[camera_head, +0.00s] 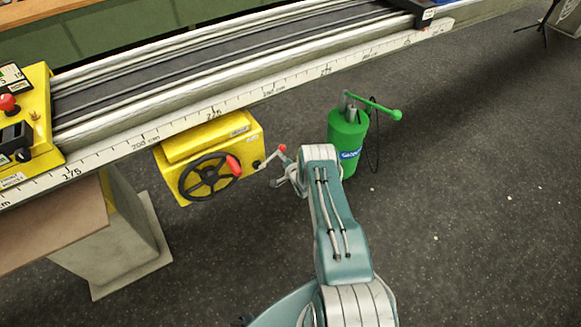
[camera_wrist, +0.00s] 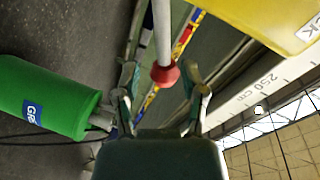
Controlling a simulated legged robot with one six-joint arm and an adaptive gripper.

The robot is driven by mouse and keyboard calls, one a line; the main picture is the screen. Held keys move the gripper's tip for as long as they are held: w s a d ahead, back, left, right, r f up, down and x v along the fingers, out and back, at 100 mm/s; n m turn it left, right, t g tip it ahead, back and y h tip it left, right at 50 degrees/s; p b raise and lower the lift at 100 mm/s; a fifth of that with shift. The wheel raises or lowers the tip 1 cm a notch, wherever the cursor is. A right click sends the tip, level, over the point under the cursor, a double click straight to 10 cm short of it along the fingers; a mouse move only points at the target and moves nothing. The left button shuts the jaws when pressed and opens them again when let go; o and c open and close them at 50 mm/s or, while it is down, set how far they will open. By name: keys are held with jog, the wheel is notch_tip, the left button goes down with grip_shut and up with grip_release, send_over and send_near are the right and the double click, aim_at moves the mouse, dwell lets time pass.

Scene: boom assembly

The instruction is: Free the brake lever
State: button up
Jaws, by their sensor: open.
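The brake lever (camera_head: 271,156) looks like a thin pale rod with a red knob, standing out from the right side of a yellow box (camera_head: 180,153). In the wrist view the lever's red knob (camera_wrist: 165,73) sits between my two fingertips, with the rod running up out of the picture. My gripper (camera_head: 280,180) is open beside the lever's end. In the wrist view my gripper (camera_wrist: 160,82) shows a gap on both sides of the knob; I cannot tell the depth between them. The lever's base is hidden in the wrist view.
A black handwheel (camera_head: 207,177) with a red grip is on the yellow box's front. A green cylinder (camera_head: 345,138) with a green handle stands close right of my gripper. The long rail with a scale (camera_head: 140,142) runs above. Open dark floor (camera_head: 470,190) lies right.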

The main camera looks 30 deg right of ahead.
jog(key=s+r, duration=0.1)
jog(key=s, duration=0.8)
jog(key=shift+r, duration=0.2)
jog(key=shift+a, duration=0.1)
